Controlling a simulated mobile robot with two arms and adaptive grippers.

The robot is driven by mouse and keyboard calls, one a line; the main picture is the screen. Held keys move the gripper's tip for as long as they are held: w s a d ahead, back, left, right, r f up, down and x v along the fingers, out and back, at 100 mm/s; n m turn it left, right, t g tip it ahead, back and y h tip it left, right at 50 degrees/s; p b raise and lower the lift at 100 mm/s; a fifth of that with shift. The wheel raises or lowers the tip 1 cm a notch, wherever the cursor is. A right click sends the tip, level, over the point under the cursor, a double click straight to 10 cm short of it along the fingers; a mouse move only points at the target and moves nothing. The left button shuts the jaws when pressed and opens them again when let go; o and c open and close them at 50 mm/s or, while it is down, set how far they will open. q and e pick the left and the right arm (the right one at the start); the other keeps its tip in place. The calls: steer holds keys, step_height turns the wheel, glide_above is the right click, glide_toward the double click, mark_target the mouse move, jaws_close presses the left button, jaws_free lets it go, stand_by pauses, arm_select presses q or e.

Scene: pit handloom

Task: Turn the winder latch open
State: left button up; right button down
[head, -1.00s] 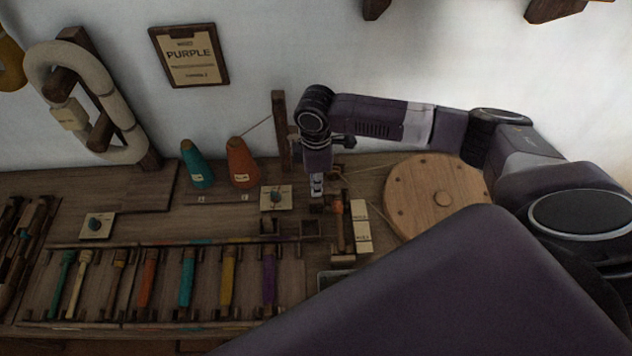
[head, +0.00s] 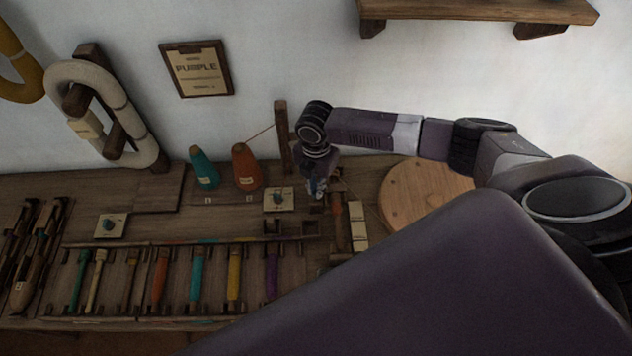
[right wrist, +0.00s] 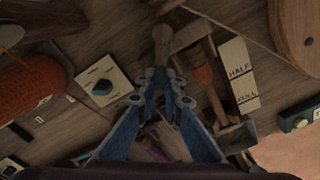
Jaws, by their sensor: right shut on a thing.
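The winder (head: 337,225), with its brown spindle, stands on the bench at the right of the tool row; it also shows in the right wrist view (right wrist: 205,78). My right gripper (head: 317,192) reaches down to the bench just left of the winder. My left gripper is not in view.
A HALF/FULL card (head: 357,225) and a round wooden wheel (head: 425,195) lie right of the winder. A dial plate (head: 279,200), an orange cone (head: 245,167) and a teal cone (head: 204,168) are to the left. Several coloured bobbins sit in a rack (head: 120,318) in front.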

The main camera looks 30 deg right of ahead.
steer(key=n, duration=0.6)
steer(key=shift+n+p, duration=0.3)
steer(key=shift+p, duration=0.1)
stand_by(0.4)
steer(key=c, duration=2.1)
jaws_free()
step_height(320, 180, up, 12)
steer(key=shift+r, duration=0.1)
steer(key=shift+a, duration=0.1)
